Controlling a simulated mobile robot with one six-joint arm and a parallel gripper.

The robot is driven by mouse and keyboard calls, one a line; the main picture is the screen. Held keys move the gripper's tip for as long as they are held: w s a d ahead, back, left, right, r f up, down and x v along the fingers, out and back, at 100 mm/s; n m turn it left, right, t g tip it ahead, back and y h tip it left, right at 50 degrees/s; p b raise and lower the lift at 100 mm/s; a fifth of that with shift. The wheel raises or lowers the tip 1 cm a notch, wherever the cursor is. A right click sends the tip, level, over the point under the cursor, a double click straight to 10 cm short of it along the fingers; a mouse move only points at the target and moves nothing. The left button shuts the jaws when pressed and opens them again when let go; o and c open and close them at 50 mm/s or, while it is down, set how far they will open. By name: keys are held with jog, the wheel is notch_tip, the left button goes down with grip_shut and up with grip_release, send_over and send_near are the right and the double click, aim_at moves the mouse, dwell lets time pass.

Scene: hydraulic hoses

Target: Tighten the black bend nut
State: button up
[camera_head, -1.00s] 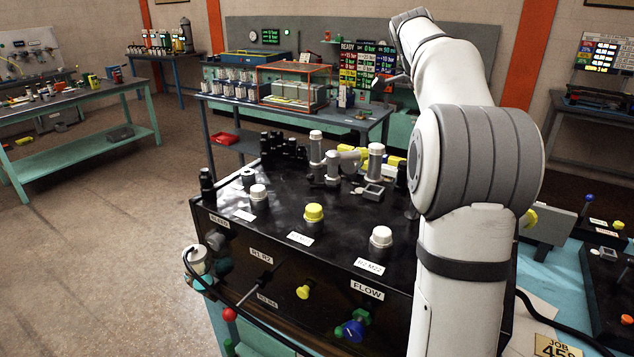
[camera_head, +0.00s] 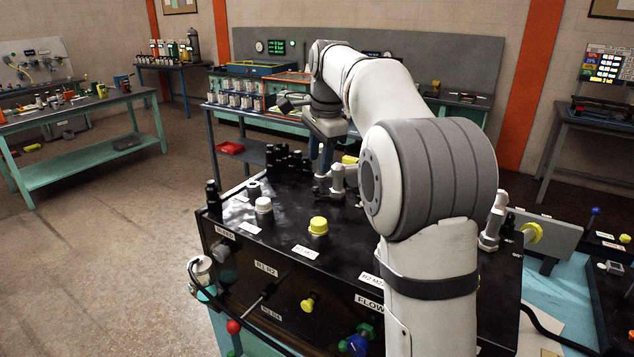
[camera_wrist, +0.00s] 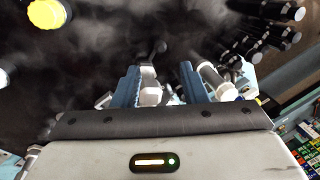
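My gripper (camera_head: 322,165) points down over the back half of the black bench box (camera_head: 285,215). In the wrist view its two blue fingers (camera_wrist: 160,86) are apart, with a gap between them. A grey fitting with a white end (camera_wrist: 150,92) shows between and below the fingers; I see no grip on it. A second light grey cylinder (camera_wrist: 212,78) lies by the right finger. Several black fittings (camera_wrist: 268,30) stand in a cluster at the upper right of the wrist view, and at the box's back left in the head view (camera_head: 284,160). I cannot tell which part is the black bend nut.
A yellow-capped post (camera_head: 318,227) and a white-capped post (camera_head: 263,207) stand at the box's front; the yellow cap also shows in the wrist view (camera_wrist: 47,13). A grey upright fitting (camera_head: 492,228) stands right of my arm. A black hose (camera_head: 225,310) loops at the front left.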

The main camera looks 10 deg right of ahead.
aim_at(317, 188)
jog(key=shift+w+a+f+p, duration=0.1)
jog(key=shift+w+f, duration=0.15)
jog(key=shift+f, duration=1.05)
jog(key=shift+w+a+f+p, duration=0.1)
jog(key=shift+w+f+p, duration=0.1)
jog(key=shift+f, duration=1.1)
jog(key=shift+w+f+p, duration=0.1)
jog(key=shift+w+f, duration=0.15)
jog(key=shift+f, duration=1.05)
jog(key=shift+c, duration=0.5)
grip_shut()
